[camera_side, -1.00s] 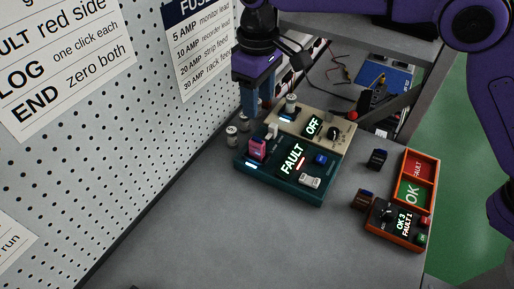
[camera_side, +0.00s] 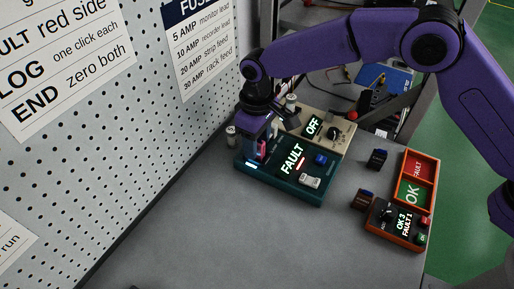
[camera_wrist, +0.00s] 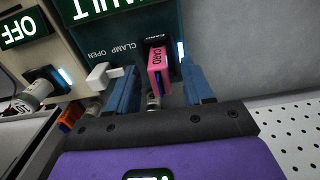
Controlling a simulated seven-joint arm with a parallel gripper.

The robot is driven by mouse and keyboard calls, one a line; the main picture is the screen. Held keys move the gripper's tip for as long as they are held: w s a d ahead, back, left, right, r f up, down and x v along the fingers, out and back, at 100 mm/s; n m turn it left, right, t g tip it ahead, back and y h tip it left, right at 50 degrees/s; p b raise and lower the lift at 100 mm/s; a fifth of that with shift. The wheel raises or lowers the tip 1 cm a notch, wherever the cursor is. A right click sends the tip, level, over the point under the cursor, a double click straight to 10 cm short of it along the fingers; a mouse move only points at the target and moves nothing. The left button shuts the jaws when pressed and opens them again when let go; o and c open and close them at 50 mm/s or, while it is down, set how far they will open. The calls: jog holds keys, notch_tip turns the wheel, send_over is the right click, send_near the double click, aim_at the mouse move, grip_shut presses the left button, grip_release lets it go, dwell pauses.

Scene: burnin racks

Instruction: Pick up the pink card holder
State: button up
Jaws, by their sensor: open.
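The pink card holder (camera_wrist: 160,72), marked CARD, stands in a slot at the edge of the dark teal FAULT unit (camera_side: 312,198). In the side view only a sliver of the pink card holder (camera_side: 262,149) shows behind my gripper (camera_side: 256,150). In the wrist view the blue fingers of my gripper (camera_wrist: 162,90) are apart, one on each side of the card holder. The card holder lies between them, with a visible gap on both sides. Whether the fingertips reach down level with it is hard to tell.
A white clamp lever (camera_wrist: 106,74) sits close beside the left finger in the wrist view. A beige OFF unit (camera_side: 336,122) adjoins the teal unit. A small metal cylinder (camera_side: 231,136) stands near the pegboard wall (camera_side: 100,150). The grey bench (camera_side: 230,240) in front is clear.

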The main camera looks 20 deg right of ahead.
jog(key=shift+f, duration=0.4)
grip_shut()
jog(key=shift+r, duration=0.1)
